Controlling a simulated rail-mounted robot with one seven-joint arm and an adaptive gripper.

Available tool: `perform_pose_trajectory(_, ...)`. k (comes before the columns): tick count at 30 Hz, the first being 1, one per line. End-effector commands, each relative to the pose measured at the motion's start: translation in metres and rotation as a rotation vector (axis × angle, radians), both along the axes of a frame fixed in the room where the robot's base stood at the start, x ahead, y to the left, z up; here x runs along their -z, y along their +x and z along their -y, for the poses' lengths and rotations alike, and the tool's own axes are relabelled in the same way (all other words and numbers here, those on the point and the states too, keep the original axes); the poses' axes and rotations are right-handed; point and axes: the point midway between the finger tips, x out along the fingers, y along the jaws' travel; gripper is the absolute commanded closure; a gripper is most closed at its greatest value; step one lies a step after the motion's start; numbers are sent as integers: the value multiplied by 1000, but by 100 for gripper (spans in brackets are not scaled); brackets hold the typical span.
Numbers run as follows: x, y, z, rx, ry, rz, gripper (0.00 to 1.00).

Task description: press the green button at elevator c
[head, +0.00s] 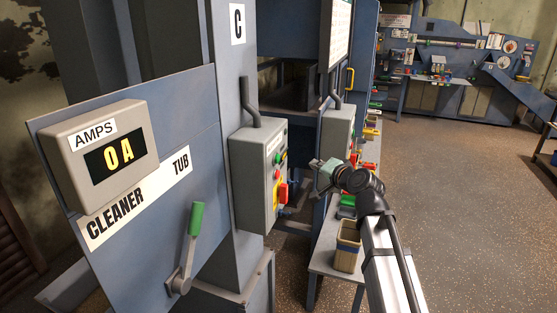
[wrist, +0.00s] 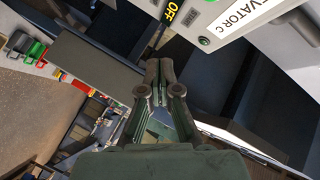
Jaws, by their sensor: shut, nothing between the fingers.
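A grey control box (head: 255,170) is mounted on the blue column marked C. Its right-hand face carries a green button (head: 278,158), a red button (head: 277,174) below it, and a red-and-yellow switch (head: 281,194) lower down. My gripper (head: 315,164) is to the right of this face, apart from it, at about the height of the buttons. In the wrist view my gripper (wrist: 160,66) is shut and empty.
A second grey box (head: 338,130) stands behind my gripper. A bench with bins (head: 347,245) runs along the right. An amps display (head: 103,155) and a green-handled lever (head: 190,245) are at the left. Open floor (head: 470,220) lies to the right.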

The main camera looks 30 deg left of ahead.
Motion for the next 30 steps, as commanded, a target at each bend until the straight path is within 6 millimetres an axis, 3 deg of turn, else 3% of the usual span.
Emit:
perform_pose_trajectory(21,-1,-7,-75,-1,-2,-1,100)
perform_pose_trajectory(30,0,-9,-86,0,-1,1,100)
